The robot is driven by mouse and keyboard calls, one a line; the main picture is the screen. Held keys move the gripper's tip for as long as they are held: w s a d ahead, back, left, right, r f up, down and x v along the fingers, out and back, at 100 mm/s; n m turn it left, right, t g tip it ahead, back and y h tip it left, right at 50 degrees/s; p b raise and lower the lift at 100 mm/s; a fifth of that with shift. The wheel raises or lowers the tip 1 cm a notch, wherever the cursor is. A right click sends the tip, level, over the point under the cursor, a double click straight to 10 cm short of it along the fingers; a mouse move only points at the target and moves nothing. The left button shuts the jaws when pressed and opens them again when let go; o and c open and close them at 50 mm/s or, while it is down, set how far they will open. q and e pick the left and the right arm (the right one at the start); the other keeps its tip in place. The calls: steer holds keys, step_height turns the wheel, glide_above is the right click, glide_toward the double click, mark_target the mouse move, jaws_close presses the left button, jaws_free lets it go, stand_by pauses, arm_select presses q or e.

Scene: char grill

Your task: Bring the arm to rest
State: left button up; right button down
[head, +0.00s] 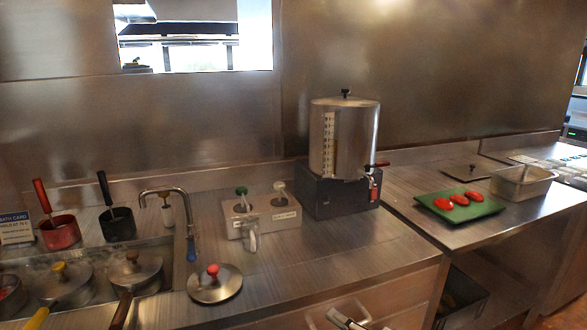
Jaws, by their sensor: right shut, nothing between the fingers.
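My left gripper is not in view.
The steel counter (330,255) holds a tall steel urn (343,140), a pump dispenser box (262,215), a red-knobbed lid (215,284) and a faucet. Lidded pots sit in a well at left. A green board (461,208) with red pieces and a steel pan (522,184) stand right.

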steer(key=s+d+f+n+g+h, duration=0.1)
steer(key=s+d+f+n+h, duration=0.3)
steer(key=s+f, duration=0.7)
steer(key=s+d+f+n+g+h, duration=0.1)
steer(key=s+d+f+n+h, duration=0.3)
steer(key=s+f, duration=0.7)
steer(key=d+f+n, duration=0.1)
steer(key=d+n, duration=0.1)
steer(key=n, duration=0.1)
steer(key=shift+s+d+f+h, duration=0.15)
steer(key=shift+s+f+h, duration=0.15)
steer(key=shift+f, duration=0.1)
